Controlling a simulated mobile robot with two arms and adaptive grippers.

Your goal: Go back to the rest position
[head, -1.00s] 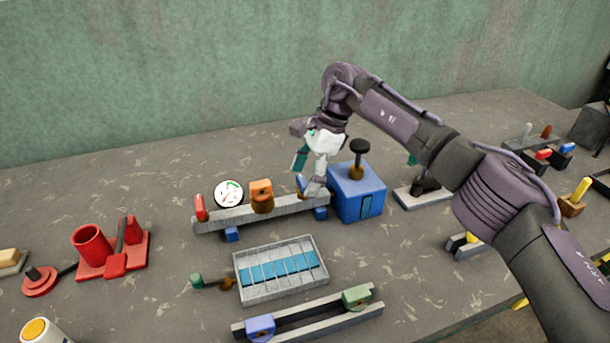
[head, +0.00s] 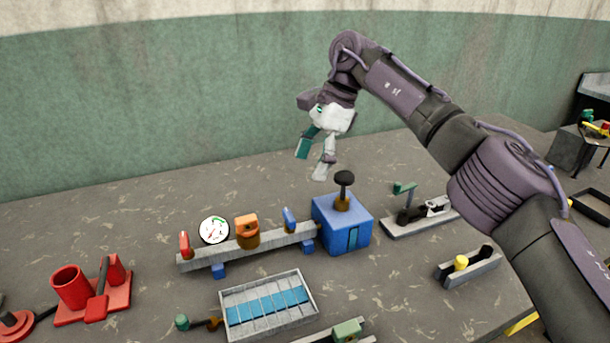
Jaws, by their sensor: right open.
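My right gripper (head: 312,164) is in the head view, at the end of the arm that comes in from the right. It is open and empty, and it hangs in the air above the back of the grey table (head: 130,215). Its fingers point down, above and behind the blue box (head: 341,226) with a black-knobbed lever (head: 344,186). Below it, a grey rail (head: 272,240) carries a blue handle (head: 290,220), an orange-brown part (head: 246,232) and a red handle (head: 185,245). The gripper looks apart from all of these. My left gripper is not in view.
A white dial (head: 214,230) stands behind the rail. A grey tray (head: 313,300) with blue strips lies in front. A red stand (head: 120,306) is at left. Small fixtures (head: 420,220) stand near my right arm. The table's back left is clear.

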